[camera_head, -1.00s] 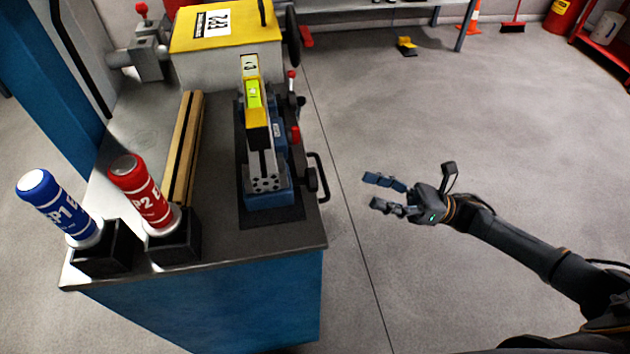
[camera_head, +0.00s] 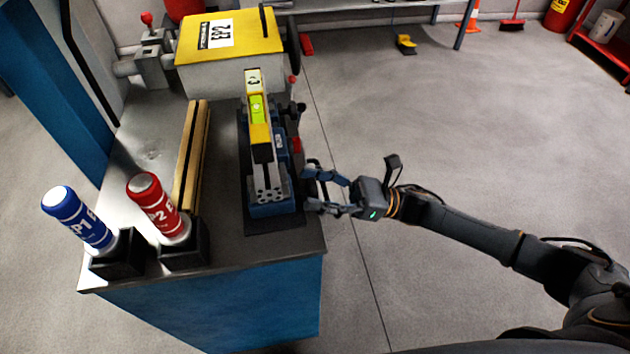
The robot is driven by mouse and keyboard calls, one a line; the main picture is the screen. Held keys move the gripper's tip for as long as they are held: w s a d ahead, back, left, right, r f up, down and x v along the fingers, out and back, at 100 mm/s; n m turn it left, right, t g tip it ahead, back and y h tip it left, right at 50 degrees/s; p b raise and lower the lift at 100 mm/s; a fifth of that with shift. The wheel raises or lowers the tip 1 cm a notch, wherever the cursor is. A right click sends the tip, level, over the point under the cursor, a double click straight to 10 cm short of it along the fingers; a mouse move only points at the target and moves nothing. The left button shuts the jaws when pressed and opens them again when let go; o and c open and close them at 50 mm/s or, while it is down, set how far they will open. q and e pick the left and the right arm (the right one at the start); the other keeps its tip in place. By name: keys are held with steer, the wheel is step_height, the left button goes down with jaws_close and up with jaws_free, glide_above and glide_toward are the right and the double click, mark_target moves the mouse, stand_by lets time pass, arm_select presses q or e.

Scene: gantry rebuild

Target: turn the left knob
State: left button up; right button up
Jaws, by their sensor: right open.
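A blue machine fixture (camera_head: 271,209) with a yellow-topped block and green level sits on a dark mat on the bench. On its right side are a red knob (camera_head: 296,145) and a dark knob (camera_head: 297,107). Which one the task calls the left knob I cannot tell. My right gripper (camera_head: 309,188) is open, its fingertips close to the fixture's lower right side at the bench edge. The fingers hide most of the black handle and knob there. Whether they touch anything I cannot tell. My left gripper is not in view.
A blue bottle (camera_head: 78,218) and a red bottle (camera_head: 157,206) stand tilted in black holders at the bench's front left. Wooden bars (camera_head: 190,158) lie left of the fixture. A yellow-topped box (camera_head: 229,37) stands behind it.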

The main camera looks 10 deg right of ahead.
steer(key=shift+a, duration=0.15)
steer(key=shift+c, duration=0.2)
steer(key=c, duration=1.1)
steer(key=m+t+h+p, duration=0.1)
steer(key=m+t, duration=0.1)
steer(key=m, duration=0.3)
steer(key=shift+r, duration=0.15)
steer(key=shift+c, duration=0.2)
steer(key=shift+m, duration=0.5)
steer(key=o, duration=1.2)
